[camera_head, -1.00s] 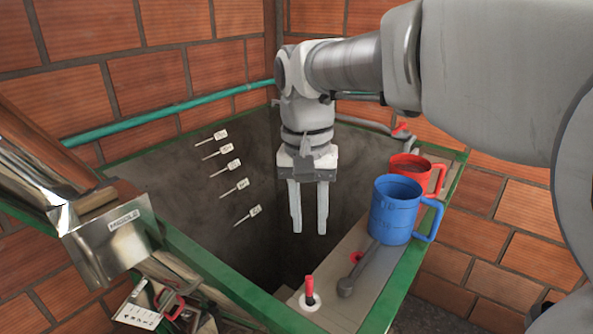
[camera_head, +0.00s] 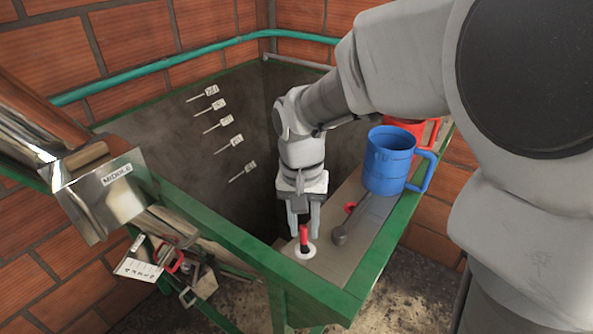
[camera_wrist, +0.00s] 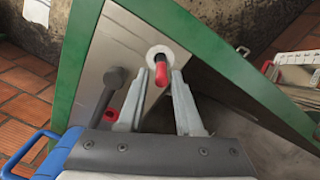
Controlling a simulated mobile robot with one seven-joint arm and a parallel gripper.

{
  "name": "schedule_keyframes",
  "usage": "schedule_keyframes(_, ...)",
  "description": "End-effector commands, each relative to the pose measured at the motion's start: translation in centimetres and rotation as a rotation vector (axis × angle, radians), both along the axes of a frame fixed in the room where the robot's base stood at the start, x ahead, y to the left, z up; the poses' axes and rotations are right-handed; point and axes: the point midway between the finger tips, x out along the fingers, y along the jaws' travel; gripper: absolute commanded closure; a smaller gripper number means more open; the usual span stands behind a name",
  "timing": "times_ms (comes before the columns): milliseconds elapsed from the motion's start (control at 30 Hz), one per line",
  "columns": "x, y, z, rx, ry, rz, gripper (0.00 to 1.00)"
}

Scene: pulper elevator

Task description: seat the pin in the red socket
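The red-handled pin (camera_head: 304,236) stands upright in a white ring (camera_head: 299,250) on the ledge's near corner. In the wrist view the pin (camera_wrist: 162,76) points up toward me from its white ring (camera_wrist: 168,53). The red socket (camera_head: 350,207) is farther back on the ledge, partly hidden by a grey ball-ended lever; in the wrist view the red socket (camera_wrist: 111,115) shows beside my left finger. My gripper (camera_head: 304,232) is open, pointing down just over the pin. Its fingertips (camera_wrist: 159,76) appear on either side of the pin; I cannot tell whether they touch it.
The grey lever (camera_head: 339,235) lies beside the pin. A blue mug (camera_head: 388,163) and a red mug (camera_head: 412,130) stand farther back on the ledge. The green frame (camera_head: 388,233) edges the deep pit. A metal chute (camera_head: 103,198) is at left.

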Motion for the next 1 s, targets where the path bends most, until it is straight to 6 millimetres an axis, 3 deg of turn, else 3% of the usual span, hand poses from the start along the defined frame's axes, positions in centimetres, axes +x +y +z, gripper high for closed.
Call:
schedule_keyframes(200,-0.2,0.0,-3.2,-0.001,0.003,0.0,0.66)
schedule_keyframes(500,-0.1,0.0,-3.7,0.0,0.001,0.0,0.66)
schedule_keyframes(700,-0.1,0.0,-3.6,0.0,0.001,0.0,1.0)
schedule_keyframes(1000,-0.1,0.0,-3.6,0.0,0.0,0.0,1.0)
